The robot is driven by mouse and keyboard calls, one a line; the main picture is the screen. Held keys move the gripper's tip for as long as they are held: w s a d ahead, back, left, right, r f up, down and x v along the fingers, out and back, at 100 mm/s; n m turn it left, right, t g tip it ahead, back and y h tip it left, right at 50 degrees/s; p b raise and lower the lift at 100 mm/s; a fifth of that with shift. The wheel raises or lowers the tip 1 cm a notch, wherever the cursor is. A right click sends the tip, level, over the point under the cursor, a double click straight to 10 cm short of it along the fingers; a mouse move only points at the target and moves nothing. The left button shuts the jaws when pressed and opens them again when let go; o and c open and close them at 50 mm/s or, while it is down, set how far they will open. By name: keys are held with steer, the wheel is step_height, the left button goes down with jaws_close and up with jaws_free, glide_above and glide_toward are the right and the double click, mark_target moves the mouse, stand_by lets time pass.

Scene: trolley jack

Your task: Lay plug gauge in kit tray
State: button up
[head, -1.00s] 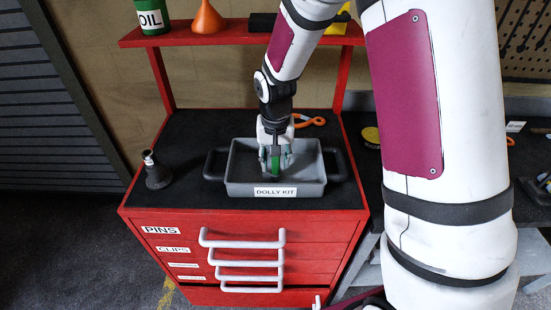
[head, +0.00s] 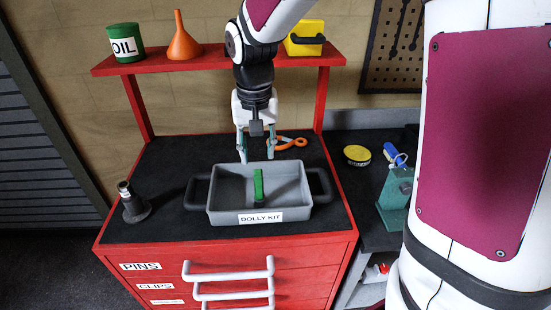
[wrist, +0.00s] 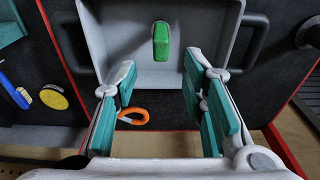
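The plug gauge appears as a small green piece (head: 258,186) inside the grey kit tray (head: 222,216), which is labelled DOLLY KIT. It also shows in the wrist view (wrist: 161,42), near the middle of the tray floor (wrist: 205,25). I cannot tell whether it lies fully flat or leans slightly. My gripper (head: 256,156) is open and empty, above the tray's back edge and clear of the green piece. In the wrist view its teal finger pads (wrist: 160,78) stand wide apart with nothing between them.
The tray has dark handles (head: 320,186) at both sides. A dark stepped part (head: 133,205) stands left on the black cart top. Orange-handled pliers (head: 290,143) lie behind the tray. A red shelf (head: 215,61) above holds an oil can (head: 125,43), a funnel (head: 183,38) and a yellow box (head: 305,38).

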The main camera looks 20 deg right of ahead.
steer(key=s+r+n+t, duration=0.1)
steer(key=s+r, duration=0.2)
steer(key=s, duration=0.4)
steer(key=s+d+r+n+t, duration=0.1)
steer(key=s+r, duration=0.3)
steer(key=s, duration=0.3)
steer(key=s+d+r+n+t, duration=0.1)
steer(key=s+r+t, duration=0.1)
steer(key=s+r, duration=0.2)
steer(key=s, duration=0.3)
steer(key=shift+s+d+r+n, duration=0.15)
steer(key=shift+d+r+n, duration=0.05)
steer(key=shift+n, duration=0.1)
steer(key=shift+c, duration=0.6)
